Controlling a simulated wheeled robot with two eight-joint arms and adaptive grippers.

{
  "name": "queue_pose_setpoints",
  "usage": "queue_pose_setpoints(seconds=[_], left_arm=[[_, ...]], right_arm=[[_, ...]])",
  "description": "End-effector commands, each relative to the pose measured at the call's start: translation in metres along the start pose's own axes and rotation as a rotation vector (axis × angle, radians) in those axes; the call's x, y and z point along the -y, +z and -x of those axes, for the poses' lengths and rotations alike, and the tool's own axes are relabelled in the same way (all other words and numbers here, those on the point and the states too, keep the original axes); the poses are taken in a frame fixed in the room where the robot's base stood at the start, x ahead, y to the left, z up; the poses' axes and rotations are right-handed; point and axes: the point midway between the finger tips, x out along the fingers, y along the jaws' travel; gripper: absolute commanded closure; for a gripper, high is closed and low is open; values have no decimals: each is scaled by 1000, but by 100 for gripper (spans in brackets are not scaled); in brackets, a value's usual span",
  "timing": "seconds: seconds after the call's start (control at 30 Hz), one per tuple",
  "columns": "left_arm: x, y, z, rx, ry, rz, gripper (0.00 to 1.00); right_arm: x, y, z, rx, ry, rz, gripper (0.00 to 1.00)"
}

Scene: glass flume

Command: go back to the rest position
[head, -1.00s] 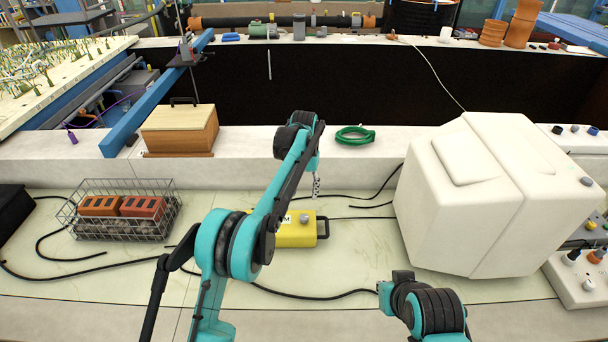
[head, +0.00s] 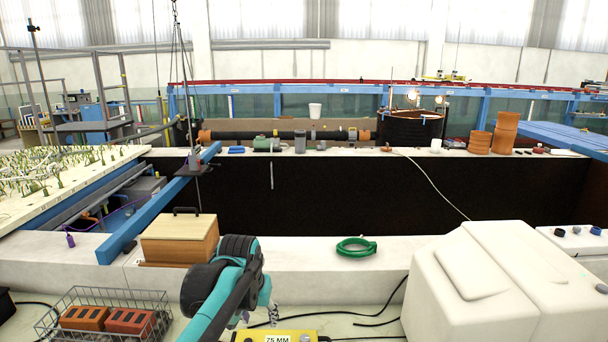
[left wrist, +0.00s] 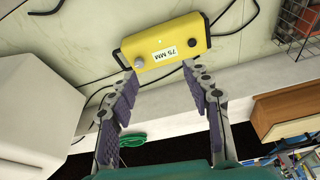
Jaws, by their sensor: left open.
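A yellow box (left wrist: 165,42) with a "75 MM" label lies beyond the fingertips in the wrist view. The top of the yellow box (head: 300,337) also shows at the bottom edge of the head view. My right gripper is not in view.
A wooden box (head: 180,238) stands on the ledge left of my arm. A wire basket (head: 150,298) holds orange bricks. A green hose coil (head: 356,247) lies on the ledge. A large white casing (head: 470,290) stands at right. Black cables lie around the yellow box.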

Motion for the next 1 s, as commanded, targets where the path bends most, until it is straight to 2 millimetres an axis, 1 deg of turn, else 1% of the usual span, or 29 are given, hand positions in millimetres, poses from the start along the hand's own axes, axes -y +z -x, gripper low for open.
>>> queue_pose_setpoints(seconds=[0.03, 0.17, 0.2, 0.27, 0.3, 0.47, 0.5, 0.6, 0.7, 0.8, 0.9, 1.0], left_arm=[[5, 17, 6, -21, -3, 10, 51], [15, 57, 18, -74, -11, 31, 51], [18, 69, 20, -91, -14, 38, 51], [22, 88, 22, -116, -18, 48, 51], [24, 101, 22, -132, -21, 54, 51], [32, 153, 18, -199, -34, 80, 51], [34, 165, 16, -216, -37, 86, 51], [37, 194, 7, -253, -45, 100, 51], [39, 216, -2, -283, -51, 110, 51], [40, 230, -8, -304, -56, 117, 51], [41, 236, -12, -314, -58, 121, 51], [41, 238, -12, -318, -59, 122, 51]], right_arm=[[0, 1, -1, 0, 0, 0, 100], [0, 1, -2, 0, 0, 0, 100], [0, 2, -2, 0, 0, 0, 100], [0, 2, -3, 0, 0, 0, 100], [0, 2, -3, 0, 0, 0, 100], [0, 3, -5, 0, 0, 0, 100], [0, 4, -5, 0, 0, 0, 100], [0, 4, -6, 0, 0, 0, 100], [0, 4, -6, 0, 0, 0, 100], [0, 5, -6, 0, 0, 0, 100], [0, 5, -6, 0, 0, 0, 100], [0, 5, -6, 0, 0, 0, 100]])
